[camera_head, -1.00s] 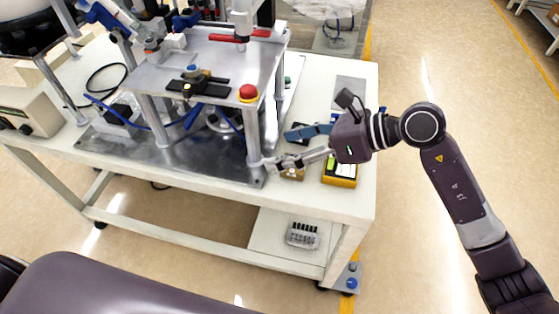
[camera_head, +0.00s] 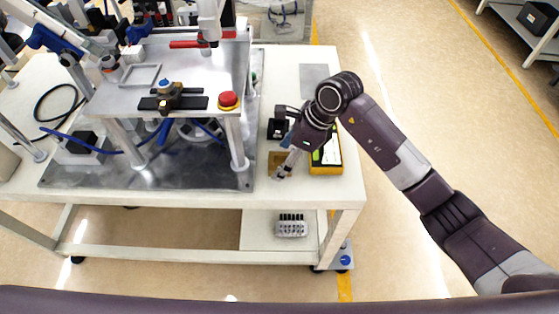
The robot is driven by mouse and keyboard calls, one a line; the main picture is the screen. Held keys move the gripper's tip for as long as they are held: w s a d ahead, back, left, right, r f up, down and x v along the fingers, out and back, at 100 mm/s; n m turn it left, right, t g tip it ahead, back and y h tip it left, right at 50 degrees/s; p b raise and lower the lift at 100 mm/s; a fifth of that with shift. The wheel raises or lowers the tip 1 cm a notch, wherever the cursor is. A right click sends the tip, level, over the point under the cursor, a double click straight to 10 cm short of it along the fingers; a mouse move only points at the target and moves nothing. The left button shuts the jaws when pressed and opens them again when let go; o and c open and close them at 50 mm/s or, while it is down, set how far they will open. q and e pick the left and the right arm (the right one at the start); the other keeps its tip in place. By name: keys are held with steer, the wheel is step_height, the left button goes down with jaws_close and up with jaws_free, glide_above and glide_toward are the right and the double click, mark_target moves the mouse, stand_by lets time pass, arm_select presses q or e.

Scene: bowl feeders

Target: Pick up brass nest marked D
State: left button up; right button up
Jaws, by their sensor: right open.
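A small brass-coloured block (camera_head: 275,160), which fits the brass nest, lies on the white table right of the metal fixture. Its marking is too small to read, and my gripper covers part of it. My right gripper (camera_head: 284,163) is open, tilted down to the left, with its fingers over and beside this block. I cannot tell whether they touch it. My left gripper is not in view.
A yellow-edged device (camera_head: 326,158) lies close to the right of the gripper. A small black object (camera_head: 277,128) stands just behind. The raised fixture plate (camera_head: 122,99) carries a red button (camera_head: 228,100). A grey plate (camera_head: 314,78) lies at the back right.

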steer(key=shift+a+f, duration=0.1)
steer(key=shift+f, duration=0.1)
steer(key=c, duration=1.7)
steer(key=shift+r, duration=0.1)
